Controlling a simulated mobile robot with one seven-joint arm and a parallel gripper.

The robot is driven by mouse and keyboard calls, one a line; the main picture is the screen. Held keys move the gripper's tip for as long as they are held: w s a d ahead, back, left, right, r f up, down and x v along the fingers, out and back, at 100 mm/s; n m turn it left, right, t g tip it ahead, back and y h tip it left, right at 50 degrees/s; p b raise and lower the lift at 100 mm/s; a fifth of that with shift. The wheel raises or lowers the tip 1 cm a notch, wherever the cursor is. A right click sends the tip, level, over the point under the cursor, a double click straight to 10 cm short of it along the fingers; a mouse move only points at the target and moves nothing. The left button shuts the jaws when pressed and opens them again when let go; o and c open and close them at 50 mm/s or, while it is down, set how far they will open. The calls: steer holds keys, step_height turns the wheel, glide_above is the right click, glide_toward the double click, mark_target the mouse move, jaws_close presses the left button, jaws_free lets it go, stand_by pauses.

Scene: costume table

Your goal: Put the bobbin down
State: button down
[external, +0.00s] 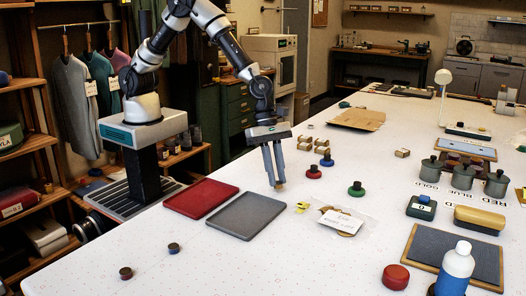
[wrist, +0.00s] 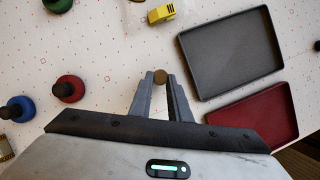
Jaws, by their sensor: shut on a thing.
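My gripper (external: 277,182) points down over the white table, just right of the grey tray (external: 245,216). It is shut on the bobbin (external: 280,187), a small tan-brown piece between the fingertips. In the wrist view the bobbin (wrist: 160,76) shows as a brown disc between the tips of my gripper (wrist: 160,80), apart from the grey tray (wrist: 233,54). The fingers hide part of it. It is at or close above the table surface; I cannot tell whether it touches.
A red tray (external: 201,198) lies left of the grey one. A yellow tagged item (external: 302,207) and a clear bag with a white label (external: 342,220) lie to the right. Red (external: 314,172), blue (external: 327,160) and green (external: 356,189) knobbed pieces stand nearby. The table's front left is mostly clear.

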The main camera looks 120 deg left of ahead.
step_height(320, 180, up, 7)
steer(key=shift+d+f, duration=0.1)
steer(key=s+d+m, duration=0.1)
steer(key=s+d, duration=0.1)
steer(key=d, duration=1.2)
steer(key=s+d+m, duration=0.2)
steer(key=d, duration=1.2)
steer(key=s+d+r+m+g+h+p, duration=0.1)
steer(key=s+d, duration=0.4)
steer(key=d, duration=0.4)
steer(key=s+d+r+m, duration=0.1)
steer(key=s+d, duration=0.5)
steer(key=d, duration=0.3)
step_height(320, 180, down, 10)
steer(key=shift+w+f+b, duration=0.15)
steer(key=shift+f+b, duration=0.1)
steer(key=shift+b, duration=0.3)
